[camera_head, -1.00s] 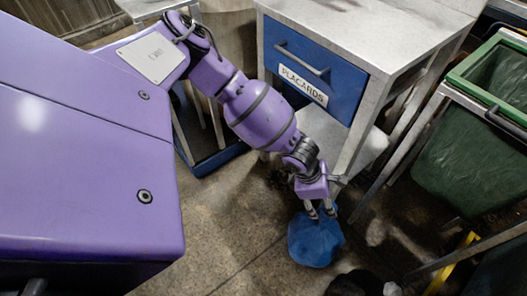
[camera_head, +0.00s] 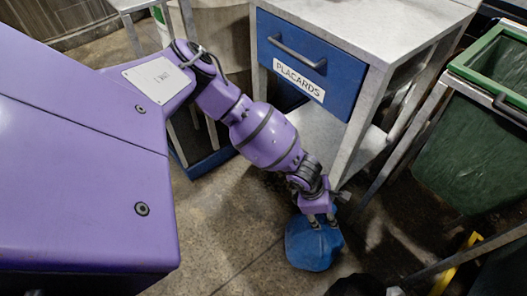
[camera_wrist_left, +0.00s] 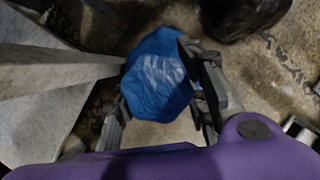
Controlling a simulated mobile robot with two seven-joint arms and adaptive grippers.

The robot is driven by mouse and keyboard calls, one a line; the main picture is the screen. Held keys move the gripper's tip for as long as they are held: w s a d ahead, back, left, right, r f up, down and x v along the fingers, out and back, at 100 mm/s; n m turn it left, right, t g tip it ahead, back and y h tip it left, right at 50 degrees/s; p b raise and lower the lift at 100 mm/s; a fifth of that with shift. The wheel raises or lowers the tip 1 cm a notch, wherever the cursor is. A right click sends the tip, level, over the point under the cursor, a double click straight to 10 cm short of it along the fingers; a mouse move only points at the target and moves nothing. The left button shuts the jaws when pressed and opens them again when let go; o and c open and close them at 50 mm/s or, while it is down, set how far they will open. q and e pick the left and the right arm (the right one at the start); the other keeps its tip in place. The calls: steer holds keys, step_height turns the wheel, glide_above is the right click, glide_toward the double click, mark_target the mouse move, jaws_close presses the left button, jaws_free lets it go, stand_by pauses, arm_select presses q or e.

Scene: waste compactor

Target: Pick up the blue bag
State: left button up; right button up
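The blue bag (camera_head: 312,251) sits on the floor by the front leg of the placards table. My left gripper (camera_head: 322,220) points down at the top of the bag, and its fingertips overlap the bag in the head view. In the left wrist view the blue bag (camera_wrist_left: 158,78) shows between the spread fingers of the left gripper (camera_wrist_left: 160,105). The fingers look open; whether they touch the bag I cannot tell. My right gripper is not in view.
A metal table (camera_head: 385,25) with a blue drawer (camera_head: 308,62) labelled PLACARDS stands right behind the bag. A green bin (camera_head: 470,150) in a metal frame is at the right. A black bag (camera_wrist_left: 240,15) lies near the blue bag. Bare floor (camera_head: 225,235) is at the left.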

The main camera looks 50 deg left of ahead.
arm_select(q)
steer(key=shift+w, duration=0.1)
jaws_close()
steer(key=shift+w+d+r, duration=0.1)
steer(key=shift+r, duration=0.05)
steer(key=shift+r, duration=0.1)
